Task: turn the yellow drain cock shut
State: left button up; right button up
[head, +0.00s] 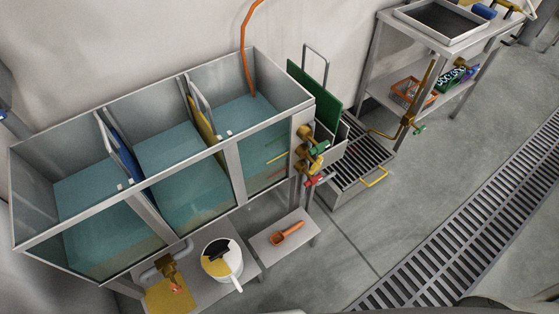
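A cluster of brass-yellow valve fittings (305,132) sits on the right end of the glass-fronted tank in the head view. A green handle (319,147) and a red handle (315,181) show beside and below it. Another brass cock (168,266) with a small orange-red tip hangs from a grey pipe under the tank's front, above a yellow patch (170,297). I cannot tell for certain which of these is the yellow drain cock, or how far it is turned. Neither gripper is in view.
The three-part tank (153,211) holds blue-green liquid. A white bucket (222,262) and an orange scoop (287,232) stand on low platforms. A grated box (352,158) with a yellow handle is right of the tank. The floor (430,190) is open towards the drain grating (470,215).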

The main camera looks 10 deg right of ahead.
aim_at(316, 165)
jog(key=i+l+u, duration=0.1)
jog(key=l+u, duration=0.2)
jog(key=u, duration=0.2)
jog(key=l+u, duration=0.75)
jog(key=u, duration=0.2)
jog(key=l+u, duration=0.35)
jog(key=u, duration=0.15)
jog(key=k, duration=0.05)
